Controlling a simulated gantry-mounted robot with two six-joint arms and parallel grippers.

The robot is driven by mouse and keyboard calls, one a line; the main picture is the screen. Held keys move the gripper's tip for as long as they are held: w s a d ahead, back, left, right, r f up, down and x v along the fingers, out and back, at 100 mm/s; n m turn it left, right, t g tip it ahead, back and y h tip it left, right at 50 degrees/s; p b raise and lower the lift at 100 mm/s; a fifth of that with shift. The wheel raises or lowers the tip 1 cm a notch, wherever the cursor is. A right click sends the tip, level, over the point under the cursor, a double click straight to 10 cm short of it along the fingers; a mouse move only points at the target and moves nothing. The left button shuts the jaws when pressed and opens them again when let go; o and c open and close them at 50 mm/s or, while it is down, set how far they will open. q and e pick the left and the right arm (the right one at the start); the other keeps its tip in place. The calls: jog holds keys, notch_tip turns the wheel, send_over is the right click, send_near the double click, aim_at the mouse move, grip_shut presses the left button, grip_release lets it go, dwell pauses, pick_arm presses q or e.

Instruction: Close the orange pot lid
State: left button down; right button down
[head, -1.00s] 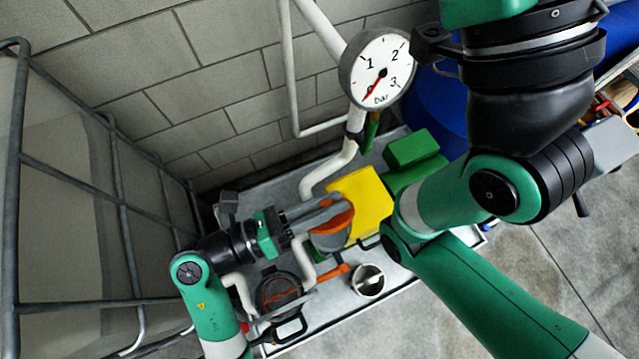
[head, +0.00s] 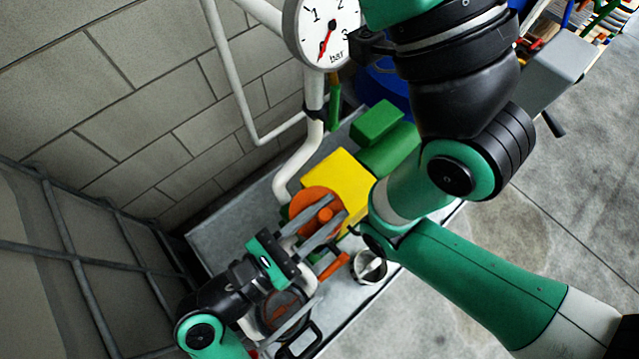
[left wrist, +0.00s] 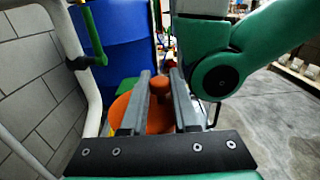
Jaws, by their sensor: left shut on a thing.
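The orange pot lid (head: 303,201) is a round disc with an orange knob (head: 325,214), in front of the yellow block. My left gripper (head: 335,210) reaches it from the lower left, its two grey fingers on either side of the knob and shut on it. In the left wrist view the knob (left wrist: 160,86) sits between the fingertips and the orange disc (left wrist: 122,105) shows beneath and left of them. The pot's body is mostly hidden, so I cannot tell how the lid sits on it. My right arm crosses the head view; its gripper is out of frame.
A yellow block (head: 343,184) and green parts (head: 377,121) stand beyond the lid. White pipes with a pressure gauge (head: 322,30) rise behind. A white cup-like filter housing (head: 370,267) stands to the right, a dark round part lies below my left gripper. A metal cage is at left.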

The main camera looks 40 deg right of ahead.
dwell(0.4)
pick_arm(q)
jog(key=c, duration=0.7)
grip_release()
jog(key=shift+a, duration=0.55)
jog(key=a, duration=0.3)
jog(key=a+p, duration=0.1)
jog(key=a, duration=0.3)
jog(key=a+p, duration=0.1)
jog(key=a, duration=0.2)
jog(key=shift+s+a, duration=0.25)
jog(key=shift+r, duration=0.1)
